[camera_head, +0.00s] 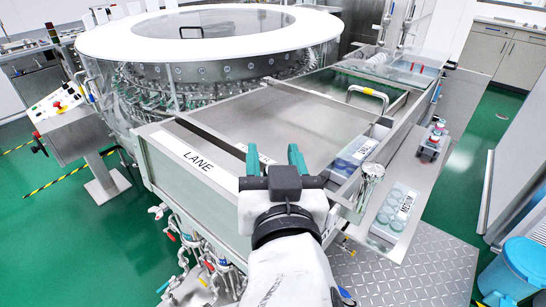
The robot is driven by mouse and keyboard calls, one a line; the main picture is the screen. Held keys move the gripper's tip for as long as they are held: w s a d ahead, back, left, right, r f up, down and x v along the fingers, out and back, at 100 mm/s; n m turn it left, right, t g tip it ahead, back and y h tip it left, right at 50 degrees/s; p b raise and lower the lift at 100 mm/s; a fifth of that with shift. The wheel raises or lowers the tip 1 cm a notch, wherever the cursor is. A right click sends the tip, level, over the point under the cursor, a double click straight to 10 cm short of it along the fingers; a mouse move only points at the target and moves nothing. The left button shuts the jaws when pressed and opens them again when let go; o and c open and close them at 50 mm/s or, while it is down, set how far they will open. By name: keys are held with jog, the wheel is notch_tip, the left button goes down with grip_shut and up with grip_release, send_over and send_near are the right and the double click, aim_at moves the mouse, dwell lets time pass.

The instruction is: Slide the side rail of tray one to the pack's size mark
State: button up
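My gripper (275,160) is in the middle of the view over the steel deck, its two teal fingers apart with nothing seen between them. To its right is a tray (345,168) with a white label, partly readable as a tray label, and clear, bluish contents. A round metal knob (372,171) sits at the tray's near right corner, apart from my gripper. A long metal rail (408,127) runs along the right side; I cannot tell if it is the side rail of tray one. A pack (389,220) labelled MEDIUM, with round clear items, lies on the right ledge. No size mark can be made out.
A steel deck (290,115) has a LANE label and a dark slot at left. A metal handle (367,91) stands at the back. The round washer (215,75) is behind left. A blue bin (520,265) is at lower right.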

jog(key=shift+o, duration=0.8)
jog(key=s+d+b, duration=0.1)
jog(key=s+b, duration=0.1)
jog(key=s, duration=0.8)
jog(key=shift+s+d, duration=0.15)
jog(key=shift+s, duration=0.25)
